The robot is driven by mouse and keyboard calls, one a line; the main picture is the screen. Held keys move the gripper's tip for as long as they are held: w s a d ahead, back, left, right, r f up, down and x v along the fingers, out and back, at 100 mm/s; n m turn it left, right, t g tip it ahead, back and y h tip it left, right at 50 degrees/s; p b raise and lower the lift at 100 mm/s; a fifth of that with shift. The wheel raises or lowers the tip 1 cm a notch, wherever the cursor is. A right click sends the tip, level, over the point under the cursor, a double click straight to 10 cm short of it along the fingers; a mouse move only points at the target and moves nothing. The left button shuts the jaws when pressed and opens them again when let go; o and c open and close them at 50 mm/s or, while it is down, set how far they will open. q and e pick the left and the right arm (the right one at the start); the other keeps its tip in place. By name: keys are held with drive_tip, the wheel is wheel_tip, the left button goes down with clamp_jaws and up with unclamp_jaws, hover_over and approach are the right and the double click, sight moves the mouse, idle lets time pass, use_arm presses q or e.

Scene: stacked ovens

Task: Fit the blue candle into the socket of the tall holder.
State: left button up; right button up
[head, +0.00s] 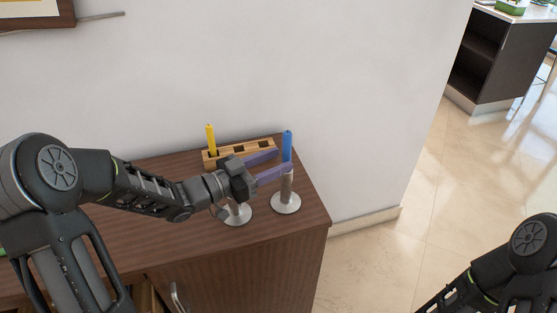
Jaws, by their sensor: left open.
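The blue candle (287,146) stands upright, directly in line above the tall holder (286,190), a grey post on a round white base near the cabinet's right edge. My left gripper (283,160) is open, its two purple fingers reaching right to the candle's lower part. The near finger crosses the place where candle and holder meet, so I cannot tell how deep the candle sits in the socket. My right arm shows at the lower right, but its gripper is out of view.
A wooden rack (267,145) with square holes stands behind the gripper, a yellow candle (210,138) upright at its left end. A second holder (237,216) is partly hidden under my left gripper. The brown cabinet top (170,225) is clear at front; a wall stands behind.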

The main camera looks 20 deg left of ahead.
use_arm(q)
drive_tip(key=v, duration=0.6)
drive_tip(key=shift+s+a+b, duration=0.2)
drive_tip(key=shift+s+b, duration=0.1)
drive_tip(key=shift+b, duration=0.05)
idle(0.5)
